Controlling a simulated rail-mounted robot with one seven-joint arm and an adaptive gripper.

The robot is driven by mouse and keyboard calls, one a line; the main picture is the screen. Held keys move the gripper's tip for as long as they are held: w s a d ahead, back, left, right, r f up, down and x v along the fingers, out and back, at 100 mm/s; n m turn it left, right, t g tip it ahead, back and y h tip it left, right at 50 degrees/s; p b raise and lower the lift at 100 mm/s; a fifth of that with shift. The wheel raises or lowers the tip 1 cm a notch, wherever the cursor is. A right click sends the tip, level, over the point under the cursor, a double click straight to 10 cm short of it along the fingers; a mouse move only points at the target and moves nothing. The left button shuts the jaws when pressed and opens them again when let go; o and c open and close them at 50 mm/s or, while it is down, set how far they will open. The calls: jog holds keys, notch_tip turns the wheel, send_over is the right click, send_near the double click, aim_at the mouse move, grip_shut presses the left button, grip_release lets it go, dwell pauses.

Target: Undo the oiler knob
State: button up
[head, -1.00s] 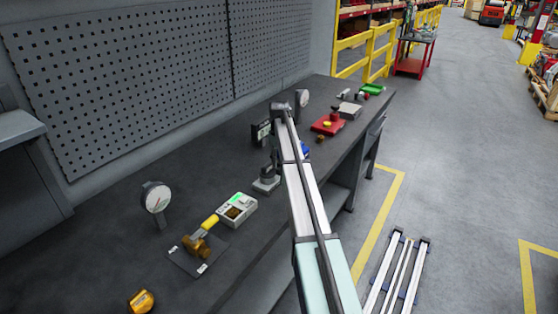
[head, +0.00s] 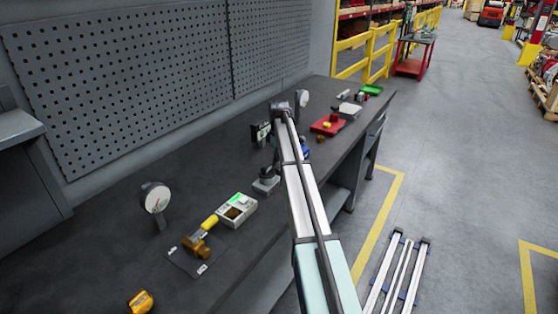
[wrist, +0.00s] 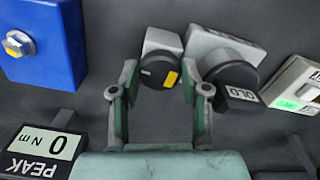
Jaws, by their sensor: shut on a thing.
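A round black knob with a yellow mark (wrist: 157,75) sits on a light grey block (wrist: 160,40) in the wrist view. I take it for the oiler knob, though no label on it can be read. My gripper (wrist: 160,68) has its two green fingers on the left and right sides of this knob and is shut on it. The fingertips partly cover the knob's sides. In the head view my own arm hides most of this spot.
A second black knob (wrist: 232,76) with a partly readable label is close to the right finger. A blue box with a hex nut (wrist: 20,44) is at upper left, and a PEAK readout (wrist: 42,150) at lower left. A brass valve with a yellow handle (head: 200,240) lies nearer on the bench.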

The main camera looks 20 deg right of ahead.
jog(key=shift+f, duration=0.1)
jog(key=o, duration=1.1)
jog(key=shift+o, duration=0.2)
notch_tip(320, 180, up, 12)
